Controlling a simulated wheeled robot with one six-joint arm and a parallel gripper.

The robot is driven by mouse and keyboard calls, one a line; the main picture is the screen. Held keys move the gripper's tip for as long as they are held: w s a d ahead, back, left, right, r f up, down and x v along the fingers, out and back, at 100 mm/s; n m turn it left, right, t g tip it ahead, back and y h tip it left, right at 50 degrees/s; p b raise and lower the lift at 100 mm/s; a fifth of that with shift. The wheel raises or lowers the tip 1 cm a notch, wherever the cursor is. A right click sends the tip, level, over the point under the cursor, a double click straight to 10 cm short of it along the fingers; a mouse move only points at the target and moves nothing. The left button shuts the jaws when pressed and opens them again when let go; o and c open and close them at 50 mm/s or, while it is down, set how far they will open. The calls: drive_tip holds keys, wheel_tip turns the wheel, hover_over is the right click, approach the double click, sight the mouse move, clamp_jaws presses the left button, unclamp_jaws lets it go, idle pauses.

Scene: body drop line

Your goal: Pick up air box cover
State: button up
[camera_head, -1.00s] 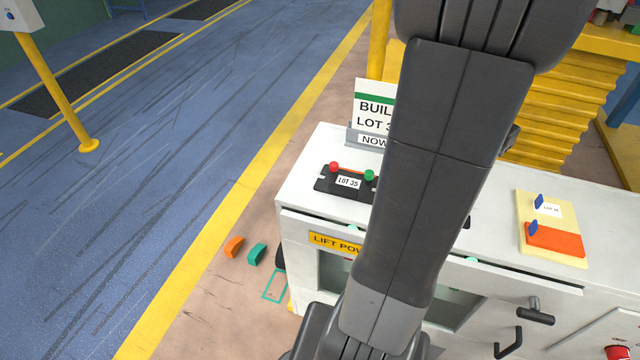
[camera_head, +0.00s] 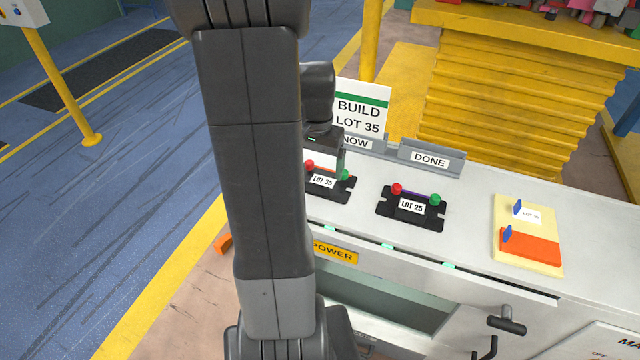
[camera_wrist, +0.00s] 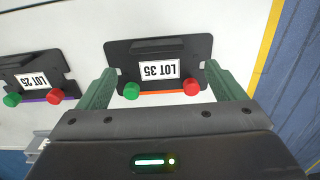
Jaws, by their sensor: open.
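A black plate labelled LOT 35 (camera_head: 322,182), likely an air box cover, lies on the white bench top with a red and a green knob. It also shows in the wrist view (camera_wrist: 150,50), upside down. A similar black plate labelled LOT 25 (camera_head: 411,207) lies to its right; it shows at the left in the wrist view (camera_wrist: 35,78). My gripper (camera_wrist: 160,69) is open and empty. Its green fingers appear one on each side of the LOT 35 plate near its knobs. In the head view, my arm hides the left end of that plate.
A BUILD LOT 35 sign (camera_head: 358,112) and NOW and DONE (camera_head: 430,158) holders stand behind the plates. A cream board (camera_head: 506,235) with an orange pad lies at right. The bench front has handles (camera_head: 505,321). A yellow ribbed stand (camera_head: 510,110) is behind.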

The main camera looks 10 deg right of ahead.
sight(316, 184)
drive_tip(key=f, duration=0.2)
drive_tip(key=s+f, duration=0.1)
drive_tip(key=f, duration=0.1)
drive_tip(key=shift+a+f, duration=0.2)
drive_tip(key=shift+f, duration=0.4)
drive_tip(key=shift+c, duration=0.2)
drive_tip(key=c, duration=1.1)
